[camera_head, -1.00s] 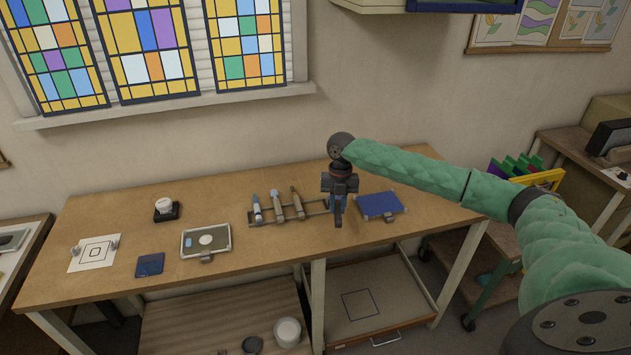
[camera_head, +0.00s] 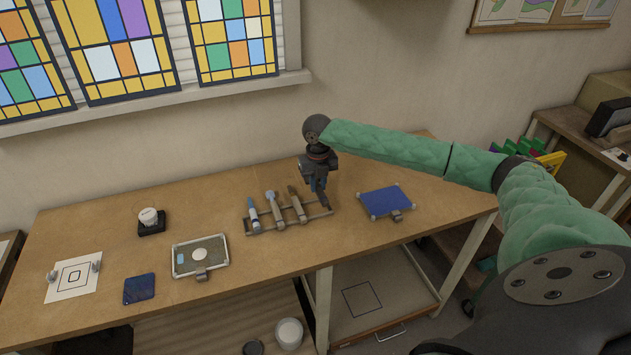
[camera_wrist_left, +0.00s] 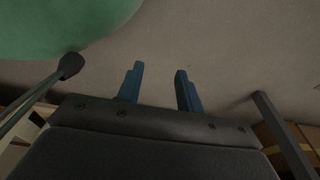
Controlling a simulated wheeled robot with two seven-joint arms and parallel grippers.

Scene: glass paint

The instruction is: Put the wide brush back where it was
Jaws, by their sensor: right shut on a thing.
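My right gripper (camera_head: 319,188) points down over the right end of a low tool rack (camera_head: 290,228) on the workbench. It is shut on what seems to be the wide brush, mostly hidden by the fingers; a small dark part shows below them, and I cannot tell if it touches the rack. To its left in the rack lie a tool with a blue end (camera_head: 253,212), a pale-headed tool (camera_head: 272,207) and a brown-handled tool (camera_head: 297,203). My left gripper (camera_wrist_left: 160,85) is open and empty in the left wrist view, facing a plain surface.
A blue panel with a clip (camera_head: 386,202) lies right of the rack. A framed tray (camera_head: 200,256), a dark blue tile (camera_head: 139,289), a white jar on a black base (camera_head: 149,219) and a marked sheet (camera_head: 73,277) lie left. Bare bench (camera_head: 345,238) shows in front of the rack.

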